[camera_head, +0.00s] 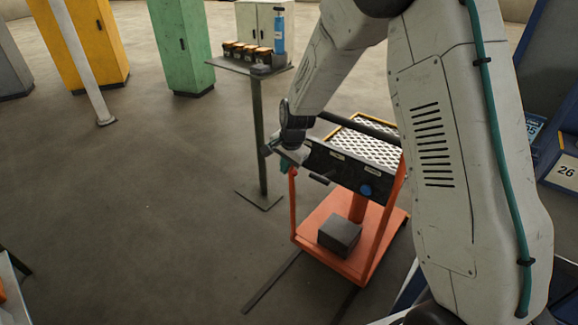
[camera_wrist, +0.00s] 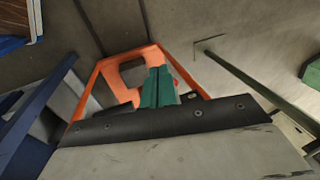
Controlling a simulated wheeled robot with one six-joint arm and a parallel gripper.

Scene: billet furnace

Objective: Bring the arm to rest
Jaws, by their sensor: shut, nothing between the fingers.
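My arm (camera_head: 460,150) reaches across the right half of the head view and bends down to my gripper (camera_head: 285,167), in front of the orange cart (camera_head: 315,235). The fingers are partly hidden there by the wrist. In the wrist view my gripper (camera_wrist: 160,80) shows its green fingers together with nothing between them. The cart's orange frame (camera_wrist: 102,72) lies beyond the fingers in that view.
The cart carries a perforated top (camera_head: 368,145), a dark panel with a blue knob (camera_head: 366,190) and a dark grey block (camera_head: 340,234) on its lower deck. A stand (camera_head: 258,140) with small boxes and a blue bottle (camera_head: 279,32) is behind. Open floor lies left.

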